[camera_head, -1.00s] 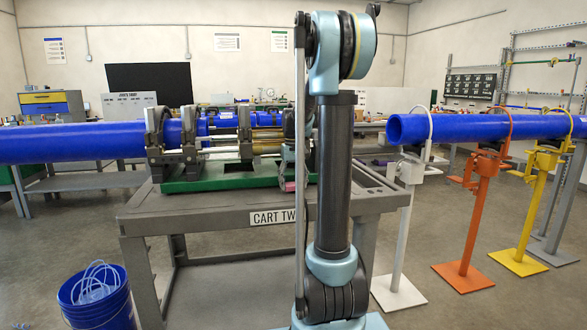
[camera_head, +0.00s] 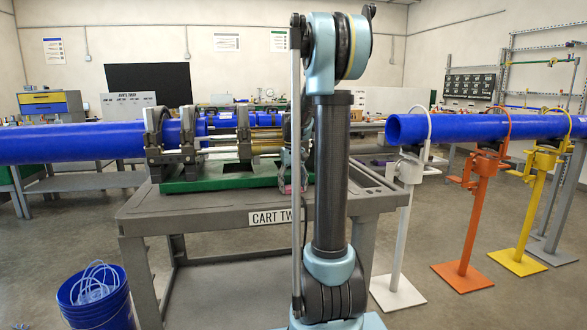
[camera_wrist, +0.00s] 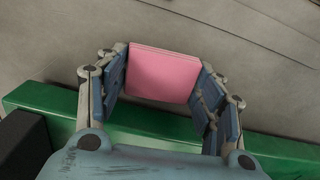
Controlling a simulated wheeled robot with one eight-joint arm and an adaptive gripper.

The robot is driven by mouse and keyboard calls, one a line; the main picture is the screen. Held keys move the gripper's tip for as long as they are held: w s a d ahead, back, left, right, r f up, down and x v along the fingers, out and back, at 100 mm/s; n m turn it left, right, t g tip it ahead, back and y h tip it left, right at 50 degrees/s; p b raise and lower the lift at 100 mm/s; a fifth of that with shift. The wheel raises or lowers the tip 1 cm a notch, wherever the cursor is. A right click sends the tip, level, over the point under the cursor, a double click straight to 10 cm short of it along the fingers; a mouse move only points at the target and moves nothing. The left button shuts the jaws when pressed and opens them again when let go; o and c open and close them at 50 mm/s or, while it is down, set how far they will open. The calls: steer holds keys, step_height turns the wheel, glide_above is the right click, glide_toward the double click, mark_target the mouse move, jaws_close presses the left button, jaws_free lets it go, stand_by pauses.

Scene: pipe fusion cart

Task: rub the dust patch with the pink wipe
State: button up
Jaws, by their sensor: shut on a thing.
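The pink wipe (camera_wrist: 165,73) is a flat, square-edged pad in the wrist view. My gripper (camera_wrist: 163,80) is shut on it, with one blue-grey finger at each side. The wipe is above or against a grey surface (camera_wrist: 60,50); I cannot tell whether it touches. I cannot make out the dust patch in either view. In the head view my gripper (camera_head: 291,178) is mostly hidden behind my arm, at the right end of the green machine base.
The green base (camera_wrist: 36,98) runs close beneath my gripper in the wrist view. The grey cart (camera_head: 190,213) carries the fusion machine with blue pipes (camera_head: 70,142). Pipe stands, one of them orange (camera_head: 473,220), are at right. A blue bucket (camera_head: 98,312) stands at left.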

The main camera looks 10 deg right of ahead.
steer(key=shift+a+r, duration=0.2)
steer(key=shift+r, duration=3.85)
